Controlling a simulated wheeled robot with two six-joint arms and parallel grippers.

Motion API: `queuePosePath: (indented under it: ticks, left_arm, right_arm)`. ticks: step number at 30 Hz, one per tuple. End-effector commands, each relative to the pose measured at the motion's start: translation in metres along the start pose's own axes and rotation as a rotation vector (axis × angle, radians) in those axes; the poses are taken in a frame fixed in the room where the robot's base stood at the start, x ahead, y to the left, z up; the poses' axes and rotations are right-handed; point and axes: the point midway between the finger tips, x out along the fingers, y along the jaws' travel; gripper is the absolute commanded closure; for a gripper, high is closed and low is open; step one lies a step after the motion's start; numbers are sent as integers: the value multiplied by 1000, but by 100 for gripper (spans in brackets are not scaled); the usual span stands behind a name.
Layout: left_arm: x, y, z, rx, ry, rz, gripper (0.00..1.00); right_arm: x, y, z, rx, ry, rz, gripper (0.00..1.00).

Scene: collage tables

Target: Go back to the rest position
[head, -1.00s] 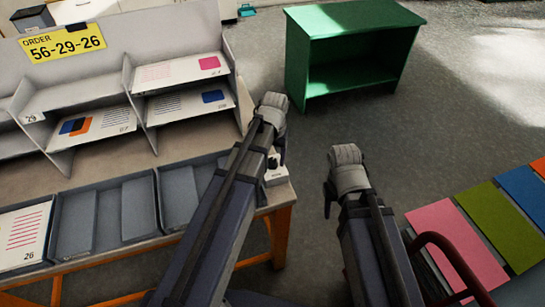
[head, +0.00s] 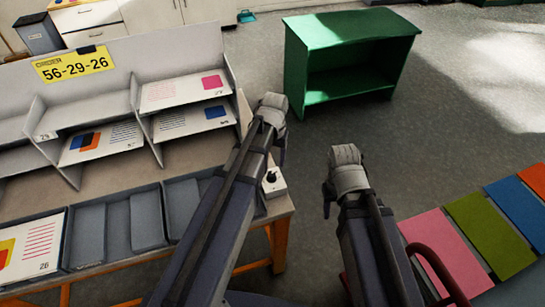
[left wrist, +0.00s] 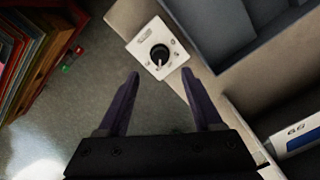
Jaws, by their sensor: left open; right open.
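My left gripper (head: 276,150) hangs at the end of its arm beside the right end of the sorting table (head: 283,207). In the left wrist view my left gripper (left wrist: 160,73) has its two dark fingers spread, with nothing between them. A white control box with a black knob (left wrist: 160,55) lies beyond the fingertips, on the table's corner. My right gripper (head: 327,198) is over bare floor to the right of the table. It holds nothing that I can see, and its fingers are partly hidden by its wrist. Both arms reach forward from the bottom of the head view.
A grey rack (head: 85,113) with printed cards and a yellow order sign (head: 73,64) stands on the table, behind grey trays (head: 90,230). A green shelf unit (head: 350,35) stands ahead. Coloured panels (head: 478,225) are at right. Grey floor (head: 420,140) lies clear between.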

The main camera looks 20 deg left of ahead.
Motion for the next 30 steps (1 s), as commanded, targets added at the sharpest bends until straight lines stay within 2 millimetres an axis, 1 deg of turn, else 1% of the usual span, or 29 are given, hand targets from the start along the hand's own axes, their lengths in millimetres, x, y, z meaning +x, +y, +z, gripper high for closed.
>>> queuePosePath:
  ticks: [2, 4, 5, 6, 9, 12, 15, 19, 30]
  left_arm:
    - [0, 5, 5, 10, -1, -2, 33]
    - [0, 20, 21, 41, -6, -8, 33]
    - [-1, 29, 30, 61, -9, -12, 33]
    - [-1, 42, 45, 92, -13, -18, 33]
    - [-2, 70, 82, 169, -24, -39, 33]
    - [-3, 90, 112, 233, -32, -56, 33]
    - [-4, 102, 132, 276, -36, -70, 33]
    - [-4, 107, 141, 298, -40, -77, 33]
    - [-4, 108, 140, 298, -40, -77, 33]
  right_arm:
    - [0, 0, 0, 0, 0, 0, 50]
    - [0, 0, 0, 0, 0, 0, 50]
    - [0, 0, 0, 0, 0, 0, 50]
    - [0, 0, 0, 0, 0, 0, 50]
    - [0, 0, 0, 0, 0, 0, 50]
    - [0, 0, 0, 0, 0, 0, 50]
    - [0, 0, 0, 0, 0, 0, 50]
    - [0, 0, 0, 0, 0, 0, 50]
    - [0, 0, 0, 0, 0, 0, 50]
